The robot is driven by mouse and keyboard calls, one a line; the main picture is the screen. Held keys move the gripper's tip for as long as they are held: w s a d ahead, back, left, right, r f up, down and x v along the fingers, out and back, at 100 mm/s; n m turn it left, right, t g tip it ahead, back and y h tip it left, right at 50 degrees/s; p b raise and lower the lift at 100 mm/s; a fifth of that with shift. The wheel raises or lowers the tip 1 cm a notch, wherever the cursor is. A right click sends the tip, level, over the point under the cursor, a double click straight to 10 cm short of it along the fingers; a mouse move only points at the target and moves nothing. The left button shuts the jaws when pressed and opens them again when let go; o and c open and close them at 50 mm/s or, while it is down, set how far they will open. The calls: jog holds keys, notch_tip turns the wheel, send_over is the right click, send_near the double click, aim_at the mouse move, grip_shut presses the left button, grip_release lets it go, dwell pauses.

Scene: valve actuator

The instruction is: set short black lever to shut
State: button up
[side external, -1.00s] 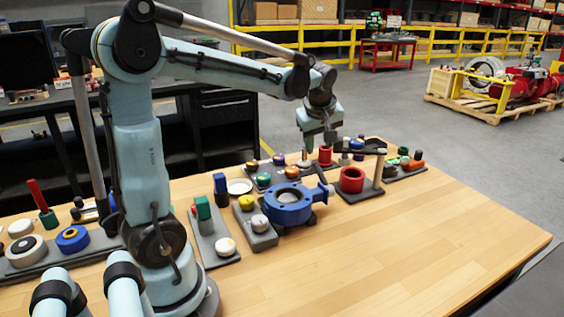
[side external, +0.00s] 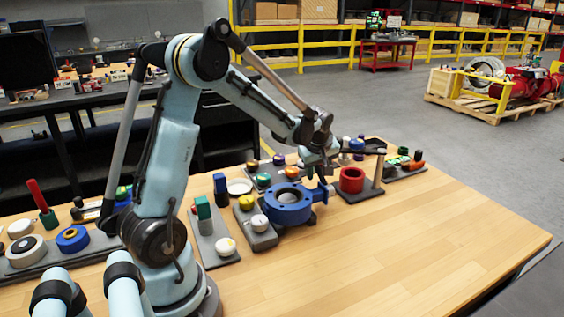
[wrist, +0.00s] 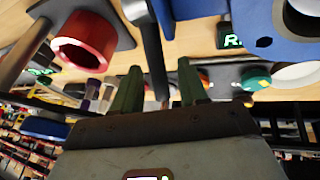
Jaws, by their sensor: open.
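A dark, narrow lever (wrist: 151,50) runs down the middle of the wrist view, and its lower end lies between my fingers. My gripper (wrist: 160,85) is open, with one green finger on each side of that end; I cannot tell whether either touches it. In the side view my gripper (side external: 322,174) is low over the table, at the right side of the blue round valve body (side external: 288,204), and largely hides the lever. The blue body also shows at the upper right of the wrist view (wrist: 255,18).
A red ring (side external: 352,179) on a dark plate stands right of the valve, beside a tan post (side external: 379,168) topped by a dark bar (side external: 362,152). Several knobs and buttons stand behind and left. The table's front right is clear.

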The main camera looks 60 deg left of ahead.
jog(key=shift+f, duration=0.1)
grip_shut()
dwell(0.5)
jog(key=f+h, duration=0.1)
jog(key=h, duration=0.1)
jog(key=a+f+h, duration=0.1)
jog(key=shift+h, duration=0.4)
jog(key=shift+a+f+n+h, duration=0.1)
jog(key=shift+f+n+h, duration=0.1)
jog(key=shift+f+h, duration=0.5)
jog(key=shift+f+n+h, duration=0.2)
jog(key=shift+f+h, duration=0.1)
jog(key=shift+h, duration=0.7)
grip_release()
